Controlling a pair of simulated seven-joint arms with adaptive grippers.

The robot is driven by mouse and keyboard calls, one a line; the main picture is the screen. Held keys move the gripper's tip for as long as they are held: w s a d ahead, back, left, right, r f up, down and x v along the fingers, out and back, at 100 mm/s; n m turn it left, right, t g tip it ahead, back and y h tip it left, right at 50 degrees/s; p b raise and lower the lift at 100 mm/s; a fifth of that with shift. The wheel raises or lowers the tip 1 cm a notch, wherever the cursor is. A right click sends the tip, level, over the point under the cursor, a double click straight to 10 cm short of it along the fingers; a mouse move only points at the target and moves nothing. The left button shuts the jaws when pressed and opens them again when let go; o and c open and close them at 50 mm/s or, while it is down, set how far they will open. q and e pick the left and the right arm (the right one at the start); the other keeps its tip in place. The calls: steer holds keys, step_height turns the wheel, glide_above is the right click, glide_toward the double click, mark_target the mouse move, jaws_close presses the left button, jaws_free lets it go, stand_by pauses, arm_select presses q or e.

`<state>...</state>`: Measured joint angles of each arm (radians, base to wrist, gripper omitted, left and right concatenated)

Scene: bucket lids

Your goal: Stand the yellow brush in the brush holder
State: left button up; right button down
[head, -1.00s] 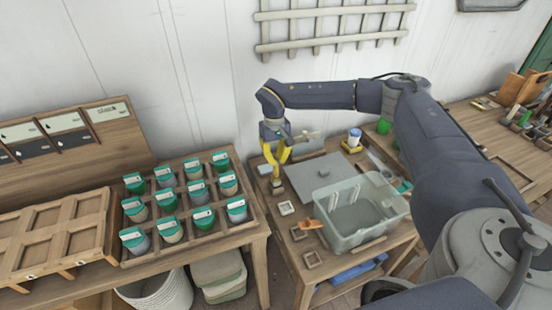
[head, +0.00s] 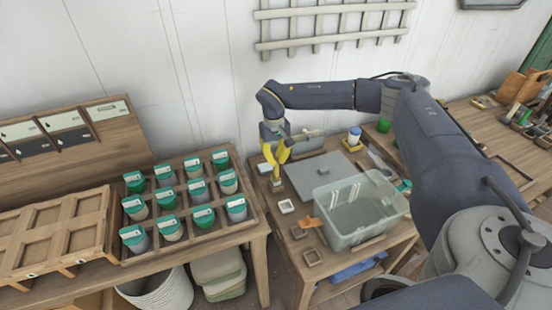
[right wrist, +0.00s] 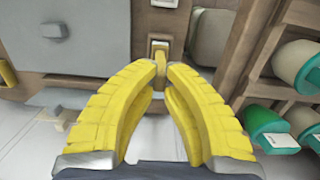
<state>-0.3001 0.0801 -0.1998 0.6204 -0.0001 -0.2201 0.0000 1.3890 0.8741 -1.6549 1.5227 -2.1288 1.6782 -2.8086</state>
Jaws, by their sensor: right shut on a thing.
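My right gripper (head: 277,166) has yellow fingers and points down at the back left of the right-hand table. In the right wrist view its fingertips (right wrist: 160,72) are closed on a small yellow piece, which looks like the yellow brush (right wrist: 160,58). Most of the brush is hidden by the fingers. A small wooden block with a pale opening, which looks like the brush holder (right wrist: 160,45), lies just beyond the fingertips. In the head view it shows below the gripper (head: 277,187). I cannot tell whether the brush is inside it. My left gripper is not in view.
A grey board (head: 317,174) and a clear bin (head: 362,236) stand to the right. Small square trays (head: 286,206) and an orange tool (head: 310,222) lie in front. A rack of green-lidded pots (head: 140,262) is on the left table.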

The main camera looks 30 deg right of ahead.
steer(key=shift+f, duration=0.8)
stand_by(0.4)
steer(key=shift+f, duration=0.35)
steer(key=c, duration=1.4)
jaws_free()
steer(key=shift+c, duration=0.7)
steer(key=shift+w+r, duration=0.15)
steer(key=shift+r, duration=2.1)
steer(key=shift+w+r, duration=0.15)
steer(key=shift+r, duration=2.05)
